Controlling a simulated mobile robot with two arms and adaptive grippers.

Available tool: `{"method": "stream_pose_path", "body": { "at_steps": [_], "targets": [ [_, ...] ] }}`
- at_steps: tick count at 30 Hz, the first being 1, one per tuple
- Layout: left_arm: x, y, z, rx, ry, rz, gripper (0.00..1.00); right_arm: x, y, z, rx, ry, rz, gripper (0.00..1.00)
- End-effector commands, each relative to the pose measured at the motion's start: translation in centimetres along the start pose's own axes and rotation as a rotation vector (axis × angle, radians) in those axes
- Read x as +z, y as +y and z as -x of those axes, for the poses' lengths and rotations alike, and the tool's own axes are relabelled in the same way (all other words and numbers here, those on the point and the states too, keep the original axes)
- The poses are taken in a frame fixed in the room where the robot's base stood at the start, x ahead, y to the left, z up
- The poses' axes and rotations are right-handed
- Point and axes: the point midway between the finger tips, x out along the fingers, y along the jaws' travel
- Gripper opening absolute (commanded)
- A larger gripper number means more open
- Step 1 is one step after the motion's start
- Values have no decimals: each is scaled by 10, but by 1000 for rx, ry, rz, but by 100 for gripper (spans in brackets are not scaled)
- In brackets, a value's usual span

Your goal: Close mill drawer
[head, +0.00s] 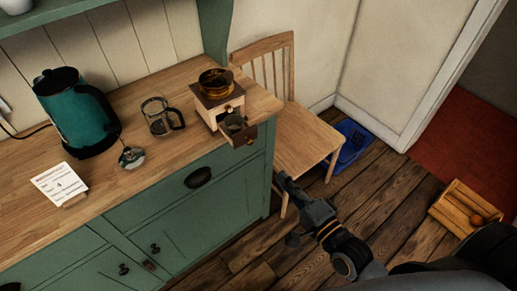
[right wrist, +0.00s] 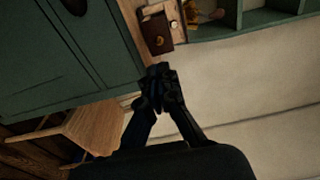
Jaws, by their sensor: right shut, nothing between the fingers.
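The mill (head: 212,107) is a pale wooden box with a dark top and a brass bowl, standing at the right end of the wooden counter. Its drawer (head: 242,139) is pulled out toward the counter's front edge, with something dark in it. In the right wrist view the brown drawer front (right wrist: 157,34) faces me, with the mill body (right wrist: 163,9) behind it. My right gripper (head: 283,181) is shut and empty, below and to the right of the drawer in the head view and apart from it. It shows in the right wrist view too (right wrist: 158,78). My left gripper is out of view.
A glass jug (head: 158,121), a small lidded item (head: 131,156), a teal kettle (head: 74,112) and a card (head: 59,184) stand on the counter (head: 105,195). A wooden chair (head: 300,140) stands close to the counter's right end. A crate (head: 462,212) and a blue bin (head: 352,142) are on the floor.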

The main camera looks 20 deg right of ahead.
Motion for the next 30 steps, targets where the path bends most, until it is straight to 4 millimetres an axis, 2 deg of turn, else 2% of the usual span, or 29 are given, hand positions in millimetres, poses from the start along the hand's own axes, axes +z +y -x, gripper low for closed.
{"method": "stream_pose_path", "body": {
  "at_steps": [9,15,21,30],
  "targets": [
    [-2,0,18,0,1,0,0,0,-4,-69,-3,0,0,0],
    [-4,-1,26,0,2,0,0,0,-2,-101,0,-2,0,0],
    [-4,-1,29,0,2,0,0,1,0,-115,1,-2,-1,0],
    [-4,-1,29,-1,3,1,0,1,1,-116,2,-2,-1,0]
  ]
}}
